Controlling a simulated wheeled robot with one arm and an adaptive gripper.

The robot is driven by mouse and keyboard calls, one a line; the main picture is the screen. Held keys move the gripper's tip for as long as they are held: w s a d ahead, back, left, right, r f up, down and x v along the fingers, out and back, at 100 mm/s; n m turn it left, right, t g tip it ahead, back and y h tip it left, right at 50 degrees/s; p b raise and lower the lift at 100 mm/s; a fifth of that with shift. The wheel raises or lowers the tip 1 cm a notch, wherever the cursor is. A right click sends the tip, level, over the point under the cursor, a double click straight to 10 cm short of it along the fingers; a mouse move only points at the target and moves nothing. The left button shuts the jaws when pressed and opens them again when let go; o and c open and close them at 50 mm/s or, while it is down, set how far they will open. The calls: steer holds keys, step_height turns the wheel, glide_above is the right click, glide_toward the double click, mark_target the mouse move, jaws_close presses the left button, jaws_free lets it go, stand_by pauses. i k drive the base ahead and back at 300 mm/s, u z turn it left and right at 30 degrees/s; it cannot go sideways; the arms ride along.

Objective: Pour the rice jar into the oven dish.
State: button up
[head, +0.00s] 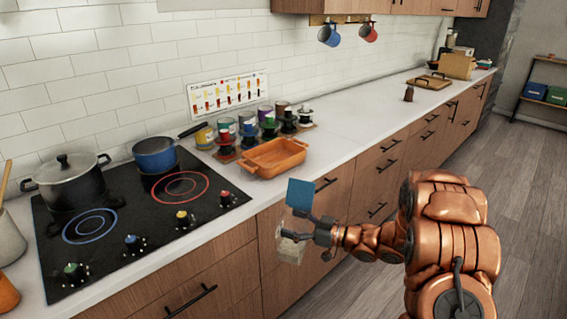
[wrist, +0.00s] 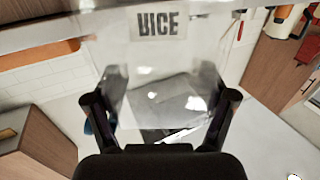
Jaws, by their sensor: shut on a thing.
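My gripper (head: 298,237) is shut on a clear jar (head: 290,251), held in front of the counter's drawers, below the counter top. In the wrist view the jar (wrist: 165,65) fills the middle, between the two fingers (wrist: 160,125), and bears a dark-lettered label that reads like RICE. I cannot tell how full it is or exactly how it is tilted. The orange oven dish (head: 274,169) sits on the counter, right of the stove, up and left of my gripper. The dish looks empty and apart from the jar.
A black cooktop (head: 100,218) with a grey pot (head: 68,184) and a blue pan (head: 155,157) is at left. Several small jars (head: 247,127) stand behind the dish. The counter (head: 350,128) right of the dish is clear. A blue square (head: 300,194) shows above my gripper.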

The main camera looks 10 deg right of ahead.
mark_target(274, 157)
steer(key=k, duration=0.4)
steer(key=z, duration=1.8)
steer(key=i, duration=1.45)
steer(key=u, duration=3.6)
steer(key=i, duration=0.1)
steer(key=u, duration=0.25)
